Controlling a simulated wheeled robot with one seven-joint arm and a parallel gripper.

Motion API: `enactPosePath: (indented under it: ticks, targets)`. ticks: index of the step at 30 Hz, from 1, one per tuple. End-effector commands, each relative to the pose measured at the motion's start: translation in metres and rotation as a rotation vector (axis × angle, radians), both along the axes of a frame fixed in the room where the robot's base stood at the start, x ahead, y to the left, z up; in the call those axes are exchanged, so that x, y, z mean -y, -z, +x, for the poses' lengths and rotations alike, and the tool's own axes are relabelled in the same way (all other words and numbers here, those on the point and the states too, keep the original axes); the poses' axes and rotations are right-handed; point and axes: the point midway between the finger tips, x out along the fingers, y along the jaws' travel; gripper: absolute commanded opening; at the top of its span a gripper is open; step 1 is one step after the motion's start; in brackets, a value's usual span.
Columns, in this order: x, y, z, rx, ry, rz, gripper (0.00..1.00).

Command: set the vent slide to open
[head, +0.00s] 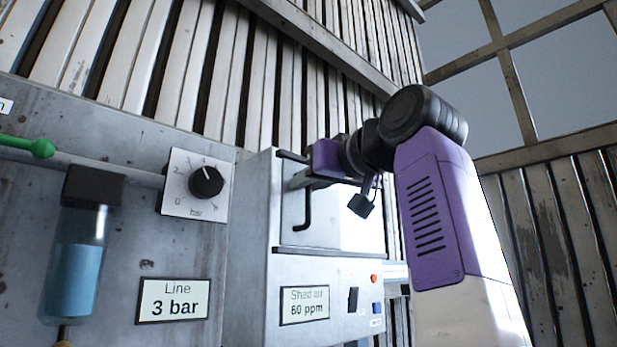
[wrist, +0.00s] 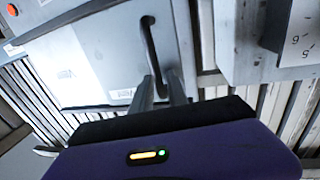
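A black bar handle (head: 306,208) stands on the front of a pale grey box. The handle also shows in the wrist view (wrist: 150,45). My gripper (head: 294,181) is at the handle's upper part in the head view. In the wrist view my gripper's two fingers (wrist: 161,88) are a little apart, with one end of the handle between their tips. I cannot tell whether they touch or clamp it.
The grey box (head: 250,260) carries a "Shed air 60 ppm" label (head: 304,306), a black switch (head: 353,299) and a red button (head: 374,278). Left are a bar dial (head: 206,182), a blue-filled cylinder (head: 76,270) and a green-tipped lever (head: 40,148).

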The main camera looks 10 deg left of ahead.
Motion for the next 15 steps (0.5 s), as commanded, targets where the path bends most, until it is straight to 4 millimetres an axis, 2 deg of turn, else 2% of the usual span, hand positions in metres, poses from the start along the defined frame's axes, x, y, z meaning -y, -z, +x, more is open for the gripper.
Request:
enactPosePath:
  ticks: [6,9,15]
  targets:
    - [-0.0001,0.0007,0.0003,0.000,0.000,0.000,0.17]
    - [0.0000,0.0006,0.0003,0.000,0.000,0.000,0.00]
    - [0.0000,0.0006,0.0001,0.000,0.000,0.000,0.00]
